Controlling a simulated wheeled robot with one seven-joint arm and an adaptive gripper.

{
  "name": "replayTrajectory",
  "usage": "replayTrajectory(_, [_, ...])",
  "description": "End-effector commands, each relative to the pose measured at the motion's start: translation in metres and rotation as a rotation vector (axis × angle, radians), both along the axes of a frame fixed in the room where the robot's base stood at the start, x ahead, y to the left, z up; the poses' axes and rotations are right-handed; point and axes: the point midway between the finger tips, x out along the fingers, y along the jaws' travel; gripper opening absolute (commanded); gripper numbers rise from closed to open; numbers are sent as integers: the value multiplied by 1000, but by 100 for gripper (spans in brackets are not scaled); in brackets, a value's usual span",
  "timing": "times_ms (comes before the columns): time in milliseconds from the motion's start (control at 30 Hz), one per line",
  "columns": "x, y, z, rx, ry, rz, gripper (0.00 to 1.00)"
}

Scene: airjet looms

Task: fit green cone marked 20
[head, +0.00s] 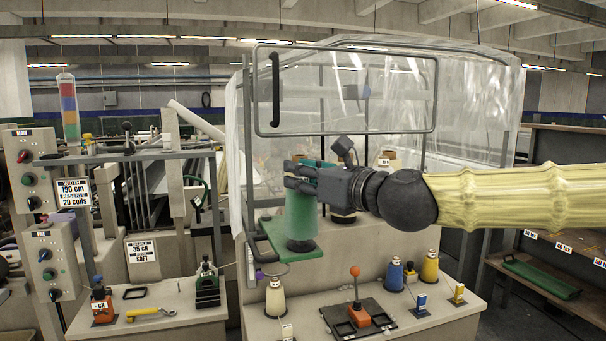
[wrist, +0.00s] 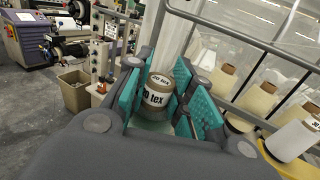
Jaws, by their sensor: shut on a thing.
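A clear-walled enclosure with a framed panel (head: 345,90) stands behind my gripper. On the bench are a beige cone (head: 275,297), an orange-knobbed lever (head: 355,286), a blue cone (head: 394,276) and a yellow cone (head: 429,267). Several tan cones (wrist: 258,98) stand right of my gripper.

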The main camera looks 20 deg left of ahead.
Motion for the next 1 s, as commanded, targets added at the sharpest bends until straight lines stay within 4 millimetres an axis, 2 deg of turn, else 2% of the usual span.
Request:
replayTrajectory(567, [0, 0, -18, 0, -1, 0, 0])
replayTrajectory(600, [0, 0, -16, 1, -2, 0, 31])
replayTrajectory(700, [0, 0, -16, 0, -1, 0, 48])
replayTrajectory(1000, [0, 0, -17, 0, 0, 0, 48])
